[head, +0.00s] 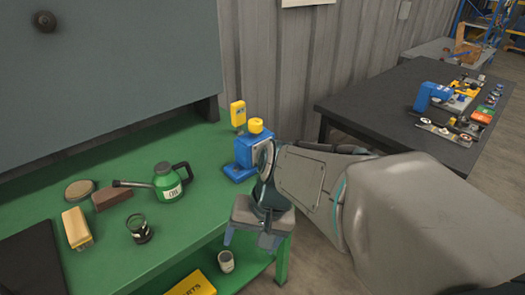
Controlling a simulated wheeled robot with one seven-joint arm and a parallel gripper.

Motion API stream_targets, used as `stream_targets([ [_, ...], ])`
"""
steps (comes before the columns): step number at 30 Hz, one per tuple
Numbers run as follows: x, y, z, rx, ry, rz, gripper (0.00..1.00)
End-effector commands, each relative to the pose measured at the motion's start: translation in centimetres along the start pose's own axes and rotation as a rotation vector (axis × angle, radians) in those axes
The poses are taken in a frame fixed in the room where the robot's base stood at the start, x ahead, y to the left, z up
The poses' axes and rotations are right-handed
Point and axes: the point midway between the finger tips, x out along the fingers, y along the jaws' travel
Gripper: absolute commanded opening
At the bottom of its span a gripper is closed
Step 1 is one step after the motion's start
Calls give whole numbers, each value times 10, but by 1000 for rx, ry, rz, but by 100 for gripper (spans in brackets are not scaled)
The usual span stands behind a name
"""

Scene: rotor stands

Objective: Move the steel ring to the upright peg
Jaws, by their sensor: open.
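I cannot clearly make out the steel ring or the upright peg; my arm and gripper cover part of the bench's right end. A blue stand (243,152) with a yellow top stands on the green bench (130,245) near its back right corner. My wrist is just right of it and hides part of it. My gripper (248,239) points down in front of the stand, over the bench's right front edge. Its two fingers are apart, and I see nothing held between them.
A green oil can (168,184), a dark jar (139,229), a yellow-handled brush (76,228) and a brown block (111,197) are on the bench. A cup (226,261) and yellow box (190,285) sit below. A dark table (375,95) behind holds a blue device (430,97).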

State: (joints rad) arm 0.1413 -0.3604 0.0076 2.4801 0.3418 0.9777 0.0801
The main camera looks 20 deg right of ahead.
Motion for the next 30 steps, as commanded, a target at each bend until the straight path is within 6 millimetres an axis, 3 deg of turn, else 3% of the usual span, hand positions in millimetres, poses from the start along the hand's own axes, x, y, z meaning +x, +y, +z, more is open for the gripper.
stream_targets([
  [1, 15, -2, -4, 121, -54, -63, 73],
  [3, 25, -11, -11, 289, -122, -165, 73],
  [8, 38, -27, -45, 668, -257, -420, 73],
  [13, 40, -25, -106, 1055, -364, -729, 73],
  [17, 35, 0, -162, 1329, -415, -991, 73],
  [21, 28, 44, -214, 1559, -436, -1261, 73],
  [27, 21, 100, -254, 1736, -425, -1524, 73],
  [30, 19, 113, -262, 1771, -419, -1581, 73],
])
